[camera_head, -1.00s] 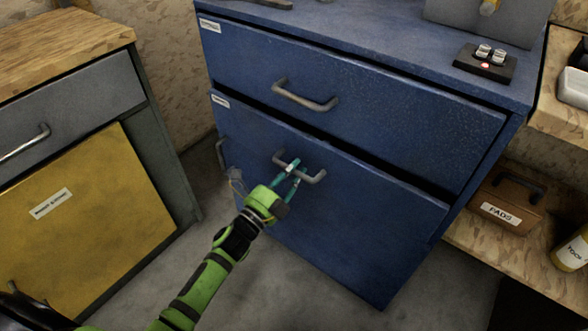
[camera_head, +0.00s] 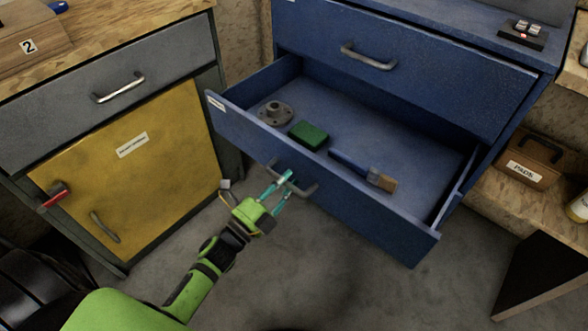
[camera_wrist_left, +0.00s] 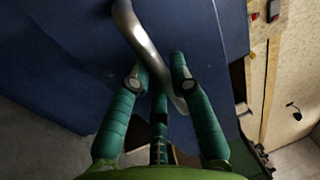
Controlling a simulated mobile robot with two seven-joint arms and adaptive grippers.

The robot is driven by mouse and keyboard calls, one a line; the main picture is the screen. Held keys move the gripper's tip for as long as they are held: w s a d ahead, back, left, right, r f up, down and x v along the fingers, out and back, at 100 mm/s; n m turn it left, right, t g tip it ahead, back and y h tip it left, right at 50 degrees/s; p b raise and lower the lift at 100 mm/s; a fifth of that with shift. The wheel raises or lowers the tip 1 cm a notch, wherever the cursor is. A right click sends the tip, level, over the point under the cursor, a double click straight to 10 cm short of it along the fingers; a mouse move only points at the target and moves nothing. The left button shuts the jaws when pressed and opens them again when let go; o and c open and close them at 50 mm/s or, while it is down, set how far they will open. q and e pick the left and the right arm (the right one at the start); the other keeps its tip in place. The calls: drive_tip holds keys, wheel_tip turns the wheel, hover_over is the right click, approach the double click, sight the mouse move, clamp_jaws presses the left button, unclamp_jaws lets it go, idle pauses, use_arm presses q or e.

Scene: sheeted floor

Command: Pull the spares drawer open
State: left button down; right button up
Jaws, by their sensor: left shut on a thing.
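The lower drawer (camera_head: 350,218) of the blue cabinet stands well out from the cabinet. Its front bears a small white label at the left corner, too small to read. My left gripper (camera_head: 286,184) is shut on the drawer's grey handle (camera_head: 308,191). In the left wrist view the teal fingers (camera_wrist_left: 165,78) close around the bar of the handle (camera_wrist_left: 140,40). Inside the drawer are a grey flanged part (camera_head: 275,112), a green block (camera_head: 308,135) and a brush (camera_head: 365,172) with a blue handle. My right gripper is not in view.
The blue upper drawer (camera_head: 410,75) is closed above. At left stands a cabinet with a closed yellow door (camera_head: 130,150) and a grey drawer (camera_head: 115,90). At right, a brown box marked PADS (camera_head: 528,160) sits on a low shelf. Bare floor lies in front.

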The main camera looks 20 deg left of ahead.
use_arm(q)
drive_tip(key=shift+r+p+v, duration=0.15)
drive_tip(key=shift+r+v, duration=0.05)
drive_tip(key=shift+v, duration=0.75)
drive_tip(key=shift+r+p+v, duration=0.2)
drive_tip(key=shift+v, duration=0.75)
drive_tip(key=shift+r+p+v, duration=0.15)
drive_tip(key=shift+v, duration=0.85)
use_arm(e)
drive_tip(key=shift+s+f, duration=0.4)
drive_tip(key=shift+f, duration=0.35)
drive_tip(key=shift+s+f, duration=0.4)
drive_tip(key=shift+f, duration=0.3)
use_arm(q)
drive_tip(key=c, duration=1.1)
unclamp_jaws()
drive_tip(key=shift+s, duration=0.1)
drive_tip(key=shift+s, duration=0.1)
drive_tip(key=v, duration=1.1)
drive_tip(key=shift+s+a, duration=0.2)
drive_tip(key=shift+s, duration=0.15)
